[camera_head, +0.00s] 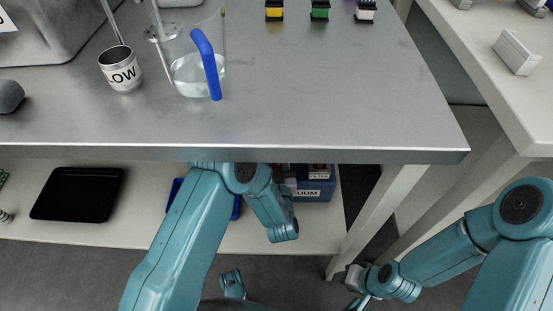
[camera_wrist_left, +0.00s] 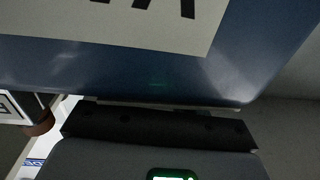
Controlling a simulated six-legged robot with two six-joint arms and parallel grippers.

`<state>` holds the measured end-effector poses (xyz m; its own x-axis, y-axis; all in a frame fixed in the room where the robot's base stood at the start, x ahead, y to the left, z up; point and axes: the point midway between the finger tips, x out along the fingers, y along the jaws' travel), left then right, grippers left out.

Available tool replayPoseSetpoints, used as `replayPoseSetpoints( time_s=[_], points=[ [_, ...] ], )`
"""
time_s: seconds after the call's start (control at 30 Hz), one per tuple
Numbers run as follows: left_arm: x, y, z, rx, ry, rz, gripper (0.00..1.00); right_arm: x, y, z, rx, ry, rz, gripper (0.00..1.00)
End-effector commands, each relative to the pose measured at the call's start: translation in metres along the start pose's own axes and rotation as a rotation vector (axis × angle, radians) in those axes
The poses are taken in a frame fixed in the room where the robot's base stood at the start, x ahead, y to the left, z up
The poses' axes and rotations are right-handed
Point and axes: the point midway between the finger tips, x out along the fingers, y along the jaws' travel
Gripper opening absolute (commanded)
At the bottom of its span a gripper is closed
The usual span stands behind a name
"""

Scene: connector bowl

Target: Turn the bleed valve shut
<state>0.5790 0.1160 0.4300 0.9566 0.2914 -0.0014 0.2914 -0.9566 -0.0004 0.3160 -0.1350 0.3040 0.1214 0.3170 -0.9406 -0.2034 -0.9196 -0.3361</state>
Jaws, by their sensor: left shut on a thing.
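A blue box (camera_head: 313,190) labelled with a word ending in "CUUM" stands on the lower shelf under the table. Its blue face (camera_wrist_left: 150,75) and white label fill the top of the left wrist view, very close. My left arm reaches to the front of this box; its jaws are hidden in the head view. In the left wrist view my left gripper (camera_wrist_left: 155,130) shows as a dark bar and grey body below the blue face. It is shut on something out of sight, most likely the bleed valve. My right gripper (camera_head: 357,290) is low at the bottom, away from the box, its jaws unclear.
The tabletop (camera_head: 340,100) holds a clear jug (camera_head: 190,75) with a blue handle and a metal cup (camera_head: 121,70). A black tray (camera_head: 78,195) lies on the shelf (camera_head: 150,225). The table edge overhangs the box. A table leg (camera_head: 375,210) stands to its right.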

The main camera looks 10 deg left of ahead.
Motion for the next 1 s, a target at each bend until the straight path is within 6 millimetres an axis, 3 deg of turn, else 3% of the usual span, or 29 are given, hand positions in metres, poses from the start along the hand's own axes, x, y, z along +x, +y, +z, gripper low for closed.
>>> replayPoseSetpoints(
  time_s=[0.5,1.0],
  points=[
    [0.000,-0.005,0.000,-0.003,0.005,-0.333,0.05,0.010,0.003,-0.006,-0.005,0.022,-0.001,0.43],
    [0.000,-0.008,-0.002,-0.004,0.005,-0.436,0.05,0.013,0.004,-0.009,-0.008,0.033,-0.001,0.43]
  ],
)
